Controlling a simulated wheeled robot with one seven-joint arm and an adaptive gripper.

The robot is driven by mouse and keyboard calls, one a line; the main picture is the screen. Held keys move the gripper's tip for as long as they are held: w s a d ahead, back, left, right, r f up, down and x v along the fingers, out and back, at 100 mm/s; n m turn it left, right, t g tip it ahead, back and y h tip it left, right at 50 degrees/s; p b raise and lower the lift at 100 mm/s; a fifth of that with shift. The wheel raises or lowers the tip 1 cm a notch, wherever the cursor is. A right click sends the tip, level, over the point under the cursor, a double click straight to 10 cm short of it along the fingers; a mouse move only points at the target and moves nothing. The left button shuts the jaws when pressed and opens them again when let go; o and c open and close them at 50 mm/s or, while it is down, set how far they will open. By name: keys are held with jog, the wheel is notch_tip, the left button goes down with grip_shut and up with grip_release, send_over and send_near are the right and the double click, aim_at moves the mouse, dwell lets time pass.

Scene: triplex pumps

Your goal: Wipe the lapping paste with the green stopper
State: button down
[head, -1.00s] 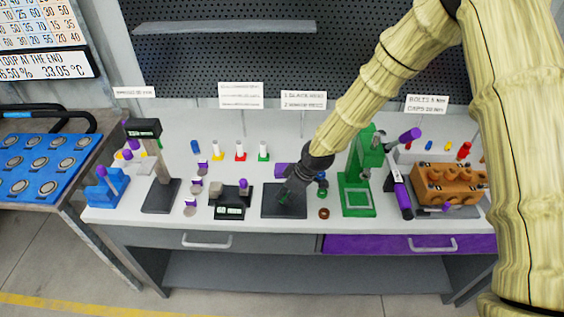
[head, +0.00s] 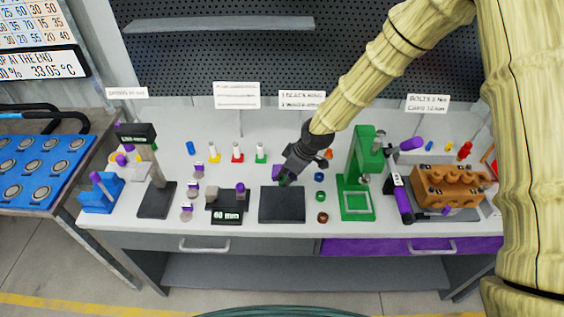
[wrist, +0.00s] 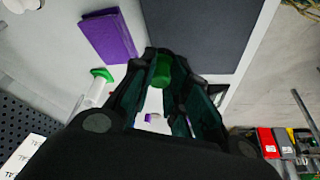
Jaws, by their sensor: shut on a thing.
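My gripper (head: 284,181) is at the far edge of the dark square plate (head: 282,206), beside a purple block (head: 276,172). In the wrist view my gripper (wrist: 168,80) is shut on the green stopper (wrist: 162,70), which sits between the fingertips. The dark plate (wrist: 205,32) and the purple block (wrist: 108,37) lie beyond the fingers there. I cannot make out which thing is the lapping paste, and no smear shows on the plate. Whether the stopper touches anything is unclear.
A green press (head: 358,190) stands right of the plate, with small rings (head: 321,196) between. A black scale (head: 226,214) is to the left. White, yellow, red and green-based bottles (head: 237,153) stand behind. An orange block (head: 448,184) is at the right.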

jog(key=shift+w+r+p, duration=0.35)
jog(key=shift+r+p, duration=0.05)
jog(key=shift+r, duration=0.4)
jog(key=shift+s+r+p, duration=0.25)
jog(key=shift+r+p, duration=0.4)
jog(key=shift+r, duration=0.55)
jog(key=shift+w, duration=0.1)
jog(key=shift+f, duration=0.1)
